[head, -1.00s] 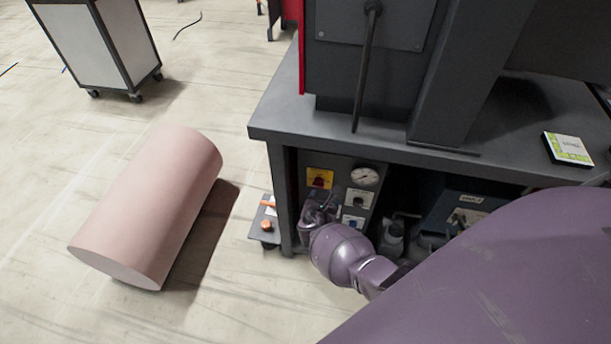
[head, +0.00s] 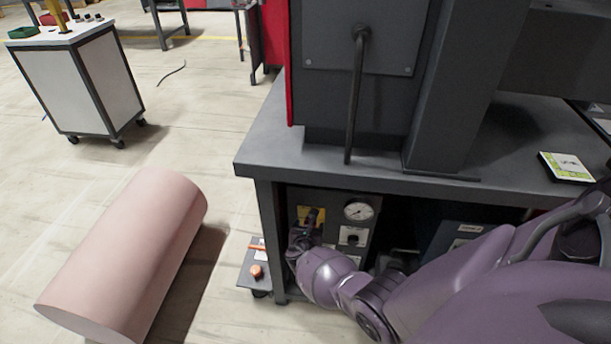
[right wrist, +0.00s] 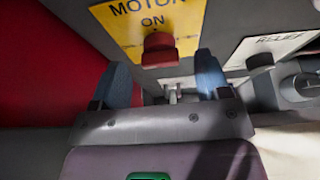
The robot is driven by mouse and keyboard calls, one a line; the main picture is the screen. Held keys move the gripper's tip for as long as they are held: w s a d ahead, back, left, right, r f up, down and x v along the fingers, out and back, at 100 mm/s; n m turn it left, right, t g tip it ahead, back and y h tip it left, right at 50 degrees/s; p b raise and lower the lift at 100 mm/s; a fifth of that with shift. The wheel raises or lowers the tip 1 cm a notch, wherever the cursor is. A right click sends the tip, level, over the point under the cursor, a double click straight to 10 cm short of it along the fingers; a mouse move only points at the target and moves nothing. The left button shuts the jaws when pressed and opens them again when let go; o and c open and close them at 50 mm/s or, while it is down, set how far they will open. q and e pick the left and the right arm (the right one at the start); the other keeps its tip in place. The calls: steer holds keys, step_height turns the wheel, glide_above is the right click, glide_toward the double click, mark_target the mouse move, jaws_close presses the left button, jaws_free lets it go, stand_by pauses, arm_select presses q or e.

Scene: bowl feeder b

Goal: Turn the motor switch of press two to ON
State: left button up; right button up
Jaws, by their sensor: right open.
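The motor switch is a red knob (right wrist: 160,50) on a yellow plate (right wrist: 125,28) reading "MOTOR ON" in the right wrist view. Its handle looks roughly upright below the word ON; its exact setting is unclear. In the head view the yellow plate (head: 303,212) is at the upper left of the dark control panel (head: 333,196) under the press table. My right gripper (right wrist: 161,72) is open and empty, its two blue fingers on either side of and just below the knob. In the head view my right gripper (head: 301,240) partly covers the plate. My left gripper is not in view.
A pressure gauge (head: 358,211) and another knob (head: 352,237) sit right of the plate; the wrist view shows a "RELIEF" plate (right wrist: 275,45). The table (head: 262,150) overhangs the panel.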

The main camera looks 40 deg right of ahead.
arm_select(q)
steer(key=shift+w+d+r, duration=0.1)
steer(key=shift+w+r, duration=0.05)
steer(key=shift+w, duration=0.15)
arm_select(e)
steer(key=shift+x, duration=0.8)
steer(key=shift+w+r, duration=0.1)
steer(key=c, duration=0.9)
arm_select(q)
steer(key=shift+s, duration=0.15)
arm_select(e)
steer(key=shift+c, duration=0.2)
